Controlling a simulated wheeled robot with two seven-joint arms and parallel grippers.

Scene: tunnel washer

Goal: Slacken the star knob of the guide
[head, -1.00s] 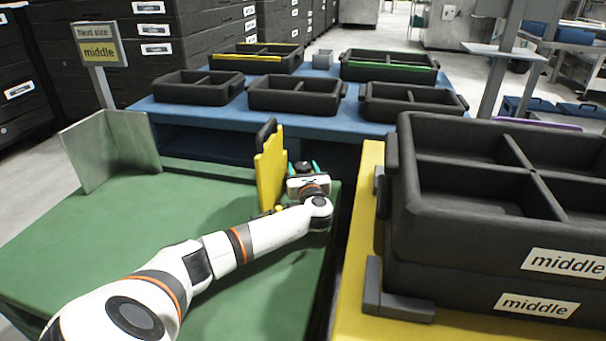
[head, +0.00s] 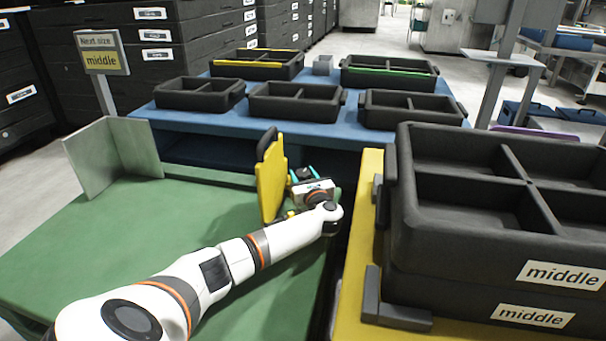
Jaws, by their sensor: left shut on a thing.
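The guide is an upright yellow plate (head: 271,180) with a black edge, standing at the right side of the green table (head: 190,215). My left gripper (head: 302,174), with teal fingertips, is at the right side of the plate, its wrist turned at a slant. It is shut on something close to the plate. The star knob itself is hidden behind the gripper and plate; from its place the held thing appears to be the knob. My right gripper is out of view.
A bent metal plate (head: 113,158) stands at the table's left. Black crates marked "middle" (head: 490,260) are stacked on a yellow stand (head: 366,215) close to the right of my left wrist. Behind, a blue table (head: 323,128) bears several black trays. A sign (head: 102,52) reads "middle".

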